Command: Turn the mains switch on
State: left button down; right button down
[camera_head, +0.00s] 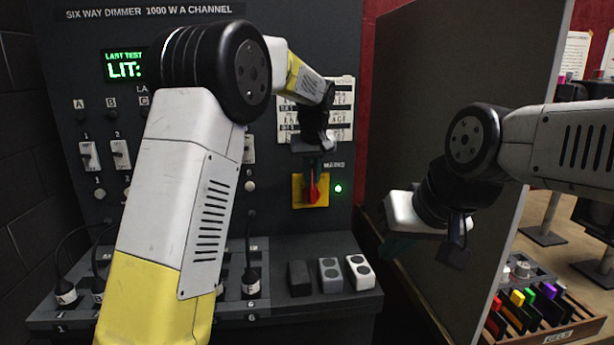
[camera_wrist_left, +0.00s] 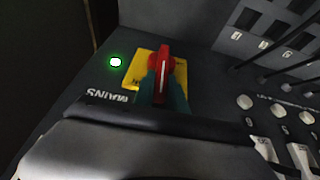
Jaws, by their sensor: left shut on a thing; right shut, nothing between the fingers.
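The mains switch is a red rotary handle (camera_head: 314,187) on a yellow plate (camera_head: 298,192), on the dark dimmer panel. It also shows in the left wrist view, where the red handle (camera_wrist_left: 164,62) carries a white line along its length. A green lamp (camera_head: 338,188) glows beside the plate; it shows in the left wrist view too (camera_wrist_left: 116,61). My left gripper (camera_head: 313,172) is at the switch from above, its teal fingers shut on the red handle. My right gripper (camera_head: 398,246) is shut and empty, off to the right in front of a dark board.
The dimmer panel has a lit green display (camera_head: 124,66) reading "LAST TEST LIT:". White rocker switches (camera_head: 89,155) stand at left. Three blocks, one of them white (camera_head: 360,272), sit on the lower ledge. A dark board (camera_head: 455,90) stands at right, with a gel crate (camera_head: 555,318) beyond.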

pick_arm(q)
jog(key=shift+s+d+f+y, duration=0.15)
jog(key=shift+d+f+y, duration=0.05)
jog(key=shift+d+y, duration=0.1)
jog(key=c, duration=1.4)
grip_release()
jog(key=shift+o, duration=0.2)
jog(key=shift+a, duration=0.1)
jog(key=shift+r, duration=0.15)
jog(key=v, duration=0.7)
jog(key=shift+r, duration=0.3)
